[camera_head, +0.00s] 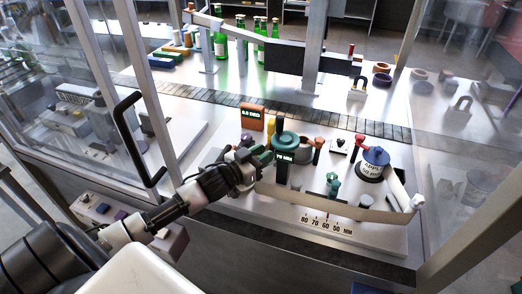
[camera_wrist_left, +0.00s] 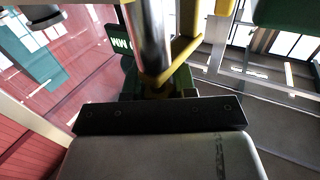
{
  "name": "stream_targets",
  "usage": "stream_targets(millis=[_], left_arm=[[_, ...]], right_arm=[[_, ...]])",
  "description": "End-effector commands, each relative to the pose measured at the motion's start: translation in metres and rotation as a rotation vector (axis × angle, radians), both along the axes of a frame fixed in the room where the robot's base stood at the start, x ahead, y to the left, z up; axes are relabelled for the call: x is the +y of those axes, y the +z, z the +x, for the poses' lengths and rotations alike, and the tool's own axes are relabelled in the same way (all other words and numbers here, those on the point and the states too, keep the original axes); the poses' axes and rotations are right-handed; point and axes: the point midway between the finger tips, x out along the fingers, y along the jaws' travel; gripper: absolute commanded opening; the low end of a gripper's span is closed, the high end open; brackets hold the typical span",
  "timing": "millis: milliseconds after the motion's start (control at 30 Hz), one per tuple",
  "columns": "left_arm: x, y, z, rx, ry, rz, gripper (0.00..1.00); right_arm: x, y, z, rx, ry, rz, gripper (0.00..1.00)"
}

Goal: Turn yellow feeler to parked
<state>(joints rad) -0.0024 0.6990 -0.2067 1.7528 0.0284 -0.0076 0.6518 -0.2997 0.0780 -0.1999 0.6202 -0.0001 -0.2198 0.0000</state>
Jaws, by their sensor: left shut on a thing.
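The yellow feeler (camera_head: 271,130) stands upright on the white machine deck, just left of the round green part (camera_head: 285,138). My left gripper (camera_head: 263,159) reaches in from the left and is at the feeler's near side, beside a dark green block with white lettering (camera_head: 284,171). In the left wrist view the yellow feeler (camera_wrist_left: 187,45) rises from between the jaws, next to a shiny metal rod (camera_wrist_left: 151,40). The left gripper looks shut on the feeler's lower part. The exact contact is partly hidden. My right gripper is not in view.
An orange sign block (camera_head: 252,119) stands behind the feeler. An orange-topped post (camera_head: 319,145) and a blue-topped labelled cylinder (camera_head: 373,164) stand to the right. Green bottles (camera_head: 240,40) stand behind the conveyor.

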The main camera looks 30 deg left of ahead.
Motion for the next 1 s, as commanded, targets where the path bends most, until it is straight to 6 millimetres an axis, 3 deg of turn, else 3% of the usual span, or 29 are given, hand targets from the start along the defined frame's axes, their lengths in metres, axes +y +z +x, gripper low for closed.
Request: stream_targets(millis=[300, 833, 867, 1000], left_arm=[[-0.0015, -0.0011, -0.0004, 0.003, -0.116, 0.001, 0.03], [-0.0031, -0.0017, -0.0009, 0.003, -0.138, 0.0, 0.03], [-0.0031, -0.0017, -0.0009, 0.003, -0.138, 0.0, 0.3], [-0.003, -0.0014, -0.0008, 0.002, -0.138, 0.0, 0.51]], right_arm=[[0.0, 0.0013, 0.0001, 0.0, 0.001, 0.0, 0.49], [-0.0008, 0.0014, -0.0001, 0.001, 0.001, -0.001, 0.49], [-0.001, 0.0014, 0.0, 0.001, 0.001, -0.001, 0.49], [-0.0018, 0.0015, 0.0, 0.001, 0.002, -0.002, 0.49]])
